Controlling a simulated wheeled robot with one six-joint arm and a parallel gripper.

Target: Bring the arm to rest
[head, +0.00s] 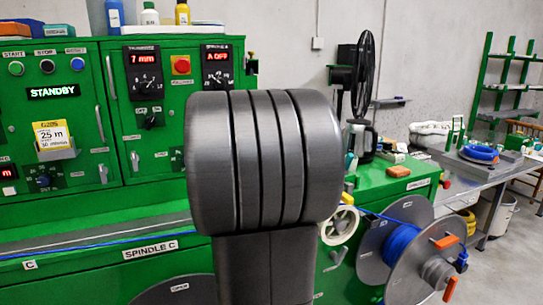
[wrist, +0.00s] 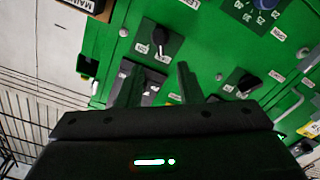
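In the wrist view my gripper (wrist: 160,78) shows two dark fingers standing apart, with nothing held between them. It is open and faces a tilted green control panel (wrist: 205,50). A black knob (wrist: 158,36) lies beyond the fingertips, and another black knob (wrist: 247,83) is to the right. I cannot tell the gap between the fingertips and the panel. In the head view a thick dark grey part of my arm (head: 262,160) fills the middle, and my gripper does not show there.
A green cabinet (head: 80,165) reading STANDBY stands behind my arm at the left. At the right are a cable reel (head: 405,250) with blue cable, a green counter (head: 385,185) and a grey bench (head: 495,172). Wire mesh (wrist: 40,75) shows left in the wrist view.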

